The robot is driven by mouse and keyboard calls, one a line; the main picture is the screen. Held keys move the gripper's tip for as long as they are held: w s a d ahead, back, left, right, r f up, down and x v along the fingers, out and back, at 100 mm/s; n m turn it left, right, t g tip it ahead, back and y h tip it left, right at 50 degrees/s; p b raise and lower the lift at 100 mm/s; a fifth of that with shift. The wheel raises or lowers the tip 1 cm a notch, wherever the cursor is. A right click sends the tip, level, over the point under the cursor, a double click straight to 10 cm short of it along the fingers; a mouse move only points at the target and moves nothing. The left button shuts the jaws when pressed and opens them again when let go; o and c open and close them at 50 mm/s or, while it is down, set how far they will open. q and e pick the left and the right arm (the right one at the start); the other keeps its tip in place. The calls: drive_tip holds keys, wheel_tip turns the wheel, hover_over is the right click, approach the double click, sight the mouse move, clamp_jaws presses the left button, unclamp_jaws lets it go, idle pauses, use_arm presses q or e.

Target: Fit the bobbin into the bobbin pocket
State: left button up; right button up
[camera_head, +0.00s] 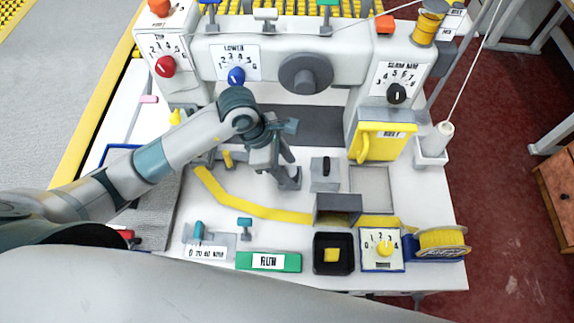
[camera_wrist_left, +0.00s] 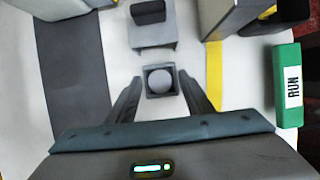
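In the left wrist view a small square grey pocket (camera_wrist_left: 162,92) sits on the white table, and a pale round thing, seemingly the bobbin (camera_wrist_left: 161,80), shows inside its rim. I cannot tell how deep it sits. My left gripper (camera_wrist_left: 162,98) is open, with one finger on each side of the pocket and clear gaps to it. In the head view the left gripper (camera_head: 286,174) points down at the white table, beside the yellow binding strip, and hides most of the pocket. My right gripper is not in view.
A grey block with a black knob (camera_head: 325,173) stands just right of the gripper. The machine body (camera_head: 270,62) rises behind, with a yellow flap (camera_head: 381,145) at right. The green RUN button (camera_head: 269,262), a black tray (camera_head: 333,240) and a dial box (camera_head: 381,263) line the front edge.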

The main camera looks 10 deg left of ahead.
use_arm(q)
drive_tip(key=shift+r, duration=0.2)
drive_tip(key=b+v, duration=0.3)
drive_tip(key=v, duration=0.9)
drive_tip(key=shift+f, duration=0.15)
idle(0.7)
